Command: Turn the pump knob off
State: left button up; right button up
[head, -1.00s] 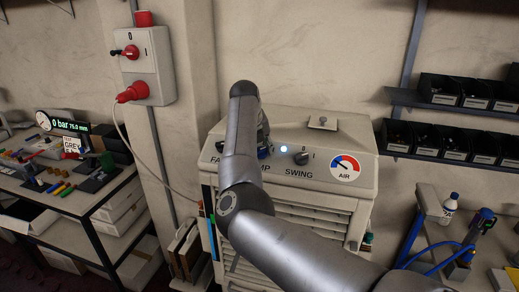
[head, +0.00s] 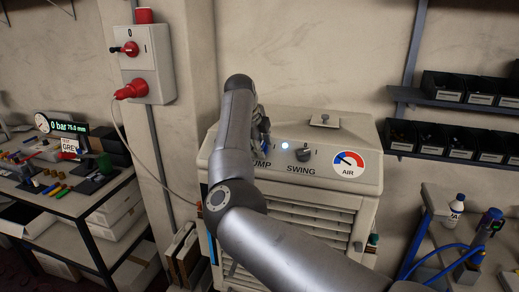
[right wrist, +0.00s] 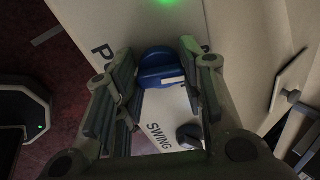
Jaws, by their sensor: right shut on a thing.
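The pump knob is a blue round knob with a raised grip and a pale mark. It shows in the right wrist view (right wrist: 160,68), between the finger pads of my right gripper (right wrist: 157,65), which is shut on it. In the head view my right gripper (head: 262,142) is at the cabinet's sloped front panel, above the partly covered PUMP label (head: 261,165). The knob is mostly hidden there by the hand. My left gripper is not in view.
The black SWING knob (head: 303,155) is just right of the hand, with a lit lamp (head: 285,145) between. An AIR dial (head: 347,164) is further right. A wall box with a red switch (head: 130,48) and red plug (head: 130,90) stands left.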

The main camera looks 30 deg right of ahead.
jog(key=shift+n+b, duration=0.35)
jog(key=shift+n, duration=0.45)
jog(key=o, duration=1)
jog(key=shift+a, duration=0.1)
jog(key=v, duration=1.2)
